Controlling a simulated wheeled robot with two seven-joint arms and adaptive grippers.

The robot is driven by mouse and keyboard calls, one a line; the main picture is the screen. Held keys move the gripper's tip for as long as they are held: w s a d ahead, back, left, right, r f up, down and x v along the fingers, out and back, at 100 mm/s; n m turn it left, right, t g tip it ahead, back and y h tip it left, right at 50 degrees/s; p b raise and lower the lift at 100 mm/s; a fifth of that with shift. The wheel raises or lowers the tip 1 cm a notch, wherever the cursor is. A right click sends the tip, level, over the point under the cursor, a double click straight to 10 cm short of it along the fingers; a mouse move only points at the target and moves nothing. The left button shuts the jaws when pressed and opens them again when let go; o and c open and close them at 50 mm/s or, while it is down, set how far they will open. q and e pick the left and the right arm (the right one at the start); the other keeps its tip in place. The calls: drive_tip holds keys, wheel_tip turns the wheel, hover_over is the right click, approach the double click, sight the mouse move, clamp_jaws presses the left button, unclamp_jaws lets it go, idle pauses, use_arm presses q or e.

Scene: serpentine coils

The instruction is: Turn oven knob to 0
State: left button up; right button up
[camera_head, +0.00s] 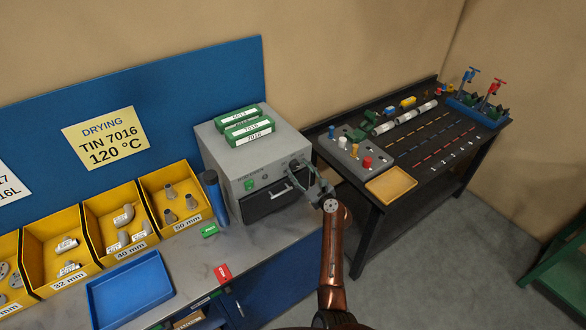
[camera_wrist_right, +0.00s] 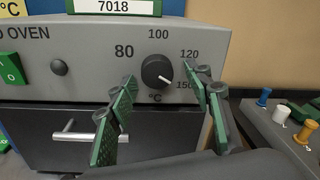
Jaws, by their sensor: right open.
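The grey oven (camera_head: 255,155) stands on the bench in the head view. Its black temperature knob (camera_wrist_right: 157,71) shows in the right wrist view, on the panel among the marks 80, 100, 120 and 150. The knob's white pointer line is aimed at the lower right, toward 150. My right gripper (camera_wrist_right: 166,105) is open in front of the panel. Its green-padded fingers are to the left and right of the knob, with the knob between them in the picture; I see no contact. In the head view the right gripper (camera_head: 312,184) partly hides the knob area. My left gripper is not in view.
Green boxes (camera_head: 248,131) lie on the oven top. The oven door handle (camera_wrist_right: 88,130) sticks out below the panel. A blue cylinder (camera_head: 214,196) stands left of the oven. A black table (camera_head: 440,150) with a peg block (camera_head: 345,152) and yellow tray (camera_head: 391,186) is on the right.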

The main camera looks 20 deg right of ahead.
drive_tip(key=shift+w, duration=0.1)
drive_tip(key=shift+a+r, duration=0.15)
drive_tip(key=shift+r, duration=0.05)
drive_tip(key=shift+a, duration=0.15)
drive_tip(key=c, duration=0.3)
drive_tip(key=shift+f, duration=0.15)
drive_tip(key=c, duration=0.8)
drive_tip(key=shift+c, duration=0.2)
